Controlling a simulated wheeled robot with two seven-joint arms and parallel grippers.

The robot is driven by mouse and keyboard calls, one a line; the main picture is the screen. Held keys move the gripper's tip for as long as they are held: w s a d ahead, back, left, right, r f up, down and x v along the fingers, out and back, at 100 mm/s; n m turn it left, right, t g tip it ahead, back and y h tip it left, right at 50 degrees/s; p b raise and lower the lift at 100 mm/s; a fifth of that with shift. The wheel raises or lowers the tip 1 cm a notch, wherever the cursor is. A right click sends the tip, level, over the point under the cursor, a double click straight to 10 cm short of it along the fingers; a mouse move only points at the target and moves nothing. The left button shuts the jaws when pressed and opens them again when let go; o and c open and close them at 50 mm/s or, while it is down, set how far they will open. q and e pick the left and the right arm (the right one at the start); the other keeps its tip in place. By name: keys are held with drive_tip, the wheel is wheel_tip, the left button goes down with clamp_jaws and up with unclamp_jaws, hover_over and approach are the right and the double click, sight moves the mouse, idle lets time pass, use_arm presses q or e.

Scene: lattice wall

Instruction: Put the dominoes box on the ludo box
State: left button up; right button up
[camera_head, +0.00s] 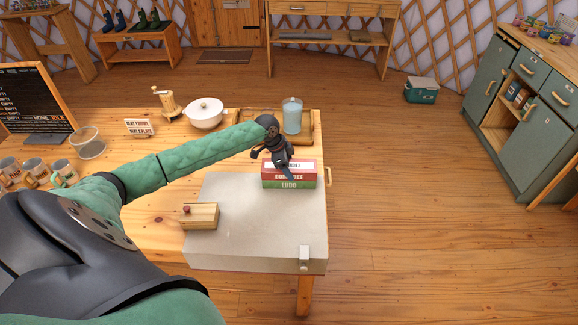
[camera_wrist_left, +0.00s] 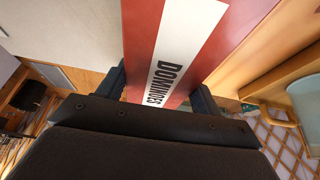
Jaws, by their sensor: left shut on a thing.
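The red dominoes box (camera_head: 309,170) with a white label is directly above the green ludo box (camera_head: 305,184) in the head view. The two look aligned; I cannot tell whether they touch fully or a thin gap remains. My left gripper (camera_head: 284,170) comes down from above and is shut on the dominoes box, hiding part of its lettering. In the left wrist view the dominoes box (camera_wrist_left: 172,55) lies between the two fingers of my left gripper (camera_wrist_left: 160,88). The ludo box stands on the light grey tabletop slab (camera_head: 250,235). My right gripper is out of view.
A small wooden box with a knob (camera_head: 200,216) stands left on the slab. Behind are a glass jar (camera_head: 292,116) on a wooden tray, a white pot (camera_head: 205,113) and a grinder (camera_head: 166,102). A metal fitting (camera_head: 305,257) sits at the front right corner. The slab's middle is clear.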

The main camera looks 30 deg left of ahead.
use_arm(q)
drive_tip(key=o, duration=1.2)
drive_tip(key=shift+a+r, duration=0.15)
drive_tip(key=shift+r, duration=0.15)
drive_tip(key=b+v, duration=0.3)
drive_tip(key=v, duration=0.7)
drive_tip(key=shift+f, duration=0.1)
drive_tip(key=shift+v, duration=0.8)
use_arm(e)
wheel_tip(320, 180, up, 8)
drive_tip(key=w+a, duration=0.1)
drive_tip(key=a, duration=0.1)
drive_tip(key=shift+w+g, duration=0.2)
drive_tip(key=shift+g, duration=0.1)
